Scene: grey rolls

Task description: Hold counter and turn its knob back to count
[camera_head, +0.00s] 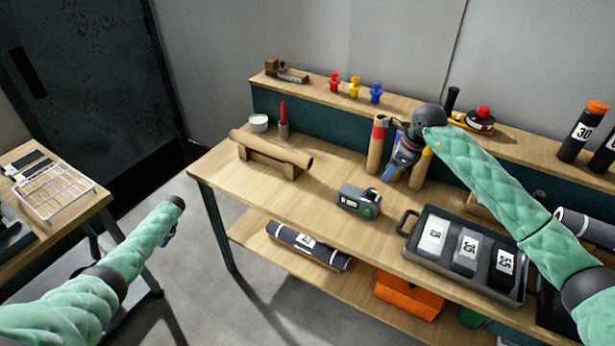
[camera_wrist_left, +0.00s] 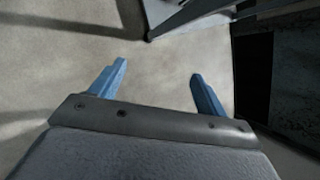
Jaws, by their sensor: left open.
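The counter (camera_head: 356,198) is a small grey device standing on the workbench top near its front edge. My left gripper (camera_wrist_left: 155,85) is open and empty in the left wrist view, over the bare floor. In the head view my left arm hangs left of the bench, well away from the counter.
A cardboard tube (camera_head: 270,151) lies on a wooden rest at the bench's left. Upright brown tubes (camera_head: 376,146) stand beside my right gripper. A side table (camera_head: 85,218) is at far left.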

